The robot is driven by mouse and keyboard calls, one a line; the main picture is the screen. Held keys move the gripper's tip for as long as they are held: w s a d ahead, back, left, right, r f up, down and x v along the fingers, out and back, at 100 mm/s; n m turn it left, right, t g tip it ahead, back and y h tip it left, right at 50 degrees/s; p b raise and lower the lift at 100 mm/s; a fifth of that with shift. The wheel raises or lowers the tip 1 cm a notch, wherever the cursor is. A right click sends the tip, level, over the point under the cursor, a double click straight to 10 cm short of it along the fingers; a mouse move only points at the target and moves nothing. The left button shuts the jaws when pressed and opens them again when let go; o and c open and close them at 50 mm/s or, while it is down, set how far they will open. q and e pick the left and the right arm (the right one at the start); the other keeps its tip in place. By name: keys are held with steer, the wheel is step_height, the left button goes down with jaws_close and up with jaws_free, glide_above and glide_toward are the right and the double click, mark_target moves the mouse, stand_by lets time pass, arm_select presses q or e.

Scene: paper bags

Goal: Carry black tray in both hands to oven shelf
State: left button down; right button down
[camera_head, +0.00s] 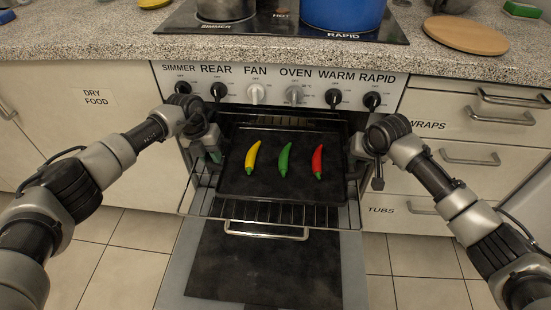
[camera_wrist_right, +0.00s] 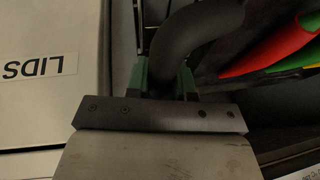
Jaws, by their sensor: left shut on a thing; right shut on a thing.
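The black tray (camera_head: 262,187) is level in front of the open oven, over a pulled-out wire shelf (camera_head: 260,211). I cannot tell whether it touches the shelf. A yellow pepper (camera_head: 252,157), a green pepper (camera_head: 285,160) and a red pepper (camera_head: 318,161) lie on it in a row. My left gripper (camera_head: 213,156) is at the tray's left side, shut on it. My right gripper (camera_head: 370,163) is at the right side; the right wrist view shows its green-padded fingers (camera_wrist_right: 160,80) shut around the tray's dark handle (camera_wrist_right: 200,28). The left fingertips are partly hidden.
The oven door (camera_head: 265,265) hangs open below, with a metal handle (camera_head: 266,231). Knobs line the panel above. The hob holds a blue pot (camera_head: 342,14) and a dark pot (camera_head: 226,8). Drawers (camera_head: 465,155) close in on the right and a cupboard (camera_head: 75,130) on the left.

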mark_target(214, 172)
arm_select(q)
steer(key=shift+a+f, duration=0.15)
arm_select(e)
steer(key=shift+d+f, duration=0.1)
